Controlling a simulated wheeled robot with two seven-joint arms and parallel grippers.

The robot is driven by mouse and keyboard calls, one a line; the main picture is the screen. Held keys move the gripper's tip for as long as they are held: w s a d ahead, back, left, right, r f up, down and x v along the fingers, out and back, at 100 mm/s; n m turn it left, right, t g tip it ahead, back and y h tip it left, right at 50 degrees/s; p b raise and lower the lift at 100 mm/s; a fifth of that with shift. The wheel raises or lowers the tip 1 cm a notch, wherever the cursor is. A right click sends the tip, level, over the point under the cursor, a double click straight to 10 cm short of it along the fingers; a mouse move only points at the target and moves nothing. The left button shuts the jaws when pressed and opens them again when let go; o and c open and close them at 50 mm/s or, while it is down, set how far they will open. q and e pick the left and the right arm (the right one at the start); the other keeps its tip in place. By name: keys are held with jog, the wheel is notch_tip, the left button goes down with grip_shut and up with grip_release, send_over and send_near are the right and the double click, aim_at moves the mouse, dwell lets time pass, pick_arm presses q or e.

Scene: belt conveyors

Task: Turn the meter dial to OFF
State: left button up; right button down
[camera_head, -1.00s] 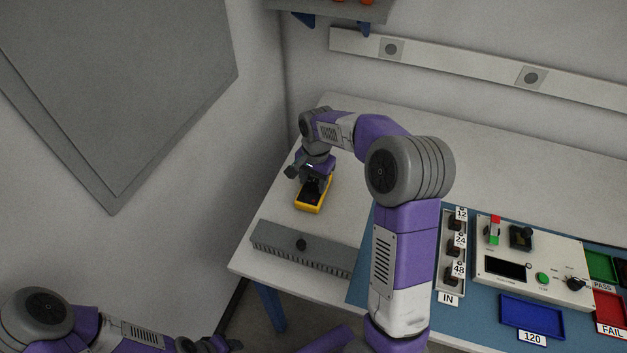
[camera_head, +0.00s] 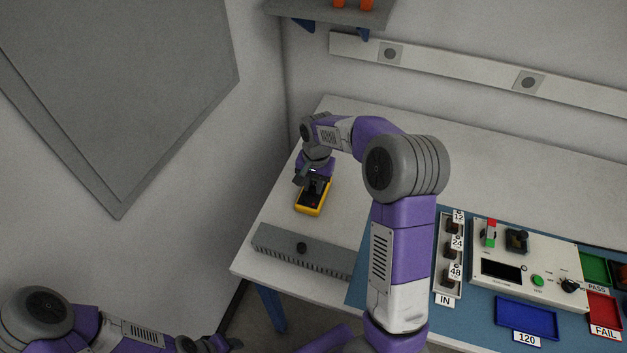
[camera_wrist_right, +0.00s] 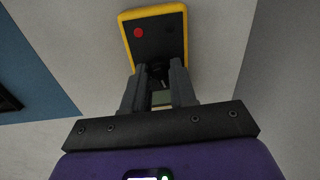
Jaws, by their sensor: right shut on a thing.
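The yellow-edged meter (camera_head: 309,209) with a dark face lies at the far left part of the table. It also shows in the right wrist view (camera_wrist_right: 155,14), with a red socket on its face. My right gripper (camera_head: 313,189) is over the meter. In the right wrist view its fingers (camera_wrist_right: 158,72) are shut on the dark dial (camera_wrist_right: 157,68) at the middle of the meter's face. The dial's pointer and markings are hidden by the fingers. My left arm is at the lower left; its gripper is only partly seen at the bottom edge (camera_head: 222,344).
To the right, a blue mat carries a test panel (camera_head: 527,262), an IN rack (camera_head: 448,262) and a blue 120 tray (camera_head: 526,317). The table behind is clear.

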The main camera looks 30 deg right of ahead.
jog(key=n+p, duration=0.2)
jog(key=n, duration=0.1)
jog(key=shift+r, duration=0.1)
jog(key=shift+n+p, duration=0.7)
jog(key=shift+n, duration=0.9)
jog(key=c, duration=0.9)
grip_release()
jog(key=r, duration=0.2)
jog(key=r+p, duration=0.1)
jog(key=r, duration=0.2)
jog(key=r+p, duration=0.1)
jog(key=r, duration=0.1)
jog(key=shift+d+r, duration=0.2)
jog(key=shift+d, duration=0.05)
